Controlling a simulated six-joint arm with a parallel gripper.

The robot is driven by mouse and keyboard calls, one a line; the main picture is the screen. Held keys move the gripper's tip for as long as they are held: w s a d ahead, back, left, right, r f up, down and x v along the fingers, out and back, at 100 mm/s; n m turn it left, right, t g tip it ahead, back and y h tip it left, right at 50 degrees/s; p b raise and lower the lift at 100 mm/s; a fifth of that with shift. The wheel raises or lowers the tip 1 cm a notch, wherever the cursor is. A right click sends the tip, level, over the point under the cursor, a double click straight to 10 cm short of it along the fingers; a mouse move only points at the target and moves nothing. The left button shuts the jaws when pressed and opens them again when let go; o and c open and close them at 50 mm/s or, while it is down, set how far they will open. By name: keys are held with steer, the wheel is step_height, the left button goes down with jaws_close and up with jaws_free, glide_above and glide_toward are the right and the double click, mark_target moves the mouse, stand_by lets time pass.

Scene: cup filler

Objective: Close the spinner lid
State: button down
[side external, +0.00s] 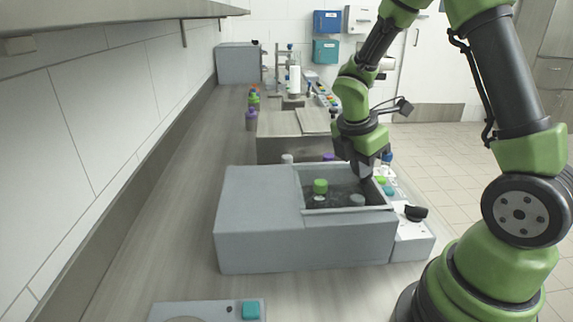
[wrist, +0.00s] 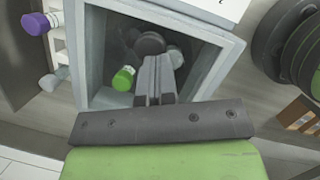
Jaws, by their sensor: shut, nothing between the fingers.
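The spinner (side external: 265,225) is a grey box on the bench, its square well open at the top right. A green-capped vial (side external: 320,187) and a pale grey cap (side external: 357,200) show inside; the wrist view also shows the green cap (wrist: 123,79) and pale cap (wrist: 175,57). My gripper (side external: 366,178) is shut and empty, pointing down at the well's back right. In the wrist view its fingers (wrist: 157,62) overlap the opening, near a dark round part (wrist: 150,43). I cannot tell whether they touch anything. I cannot clearly make out a separate lid.
A panel with a black knob (side external: 416,213) adjoins the spinner's right side. A wooden-topped box (side external: 290,125) stands behind it. A purple-capped vial (wrist: 35,23) is beside the well in the wrist view. The bench left of the spinner is clear.

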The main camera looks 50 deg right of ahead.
mark_target(348, 193)
steer(key=s+v, duration=0.1)
steer(key=v, duration=0.9)
steer(key=s+a+r+m+t+y, duration=0.2)
steer(key=a+m, duration=0.4)
steer(key=m, duration=0.3)
steer(key=s+a+r+m+t+y, duration=0.3)
steer(key=s+a+m+t, duration=0.3)
steer(key=m, duration=0.3)
steer(key=shift+s+r+m, duration=0.3)
steer(key=shift+s+r, duration=0.5)
steer(key=shift+r, duration=0.05)
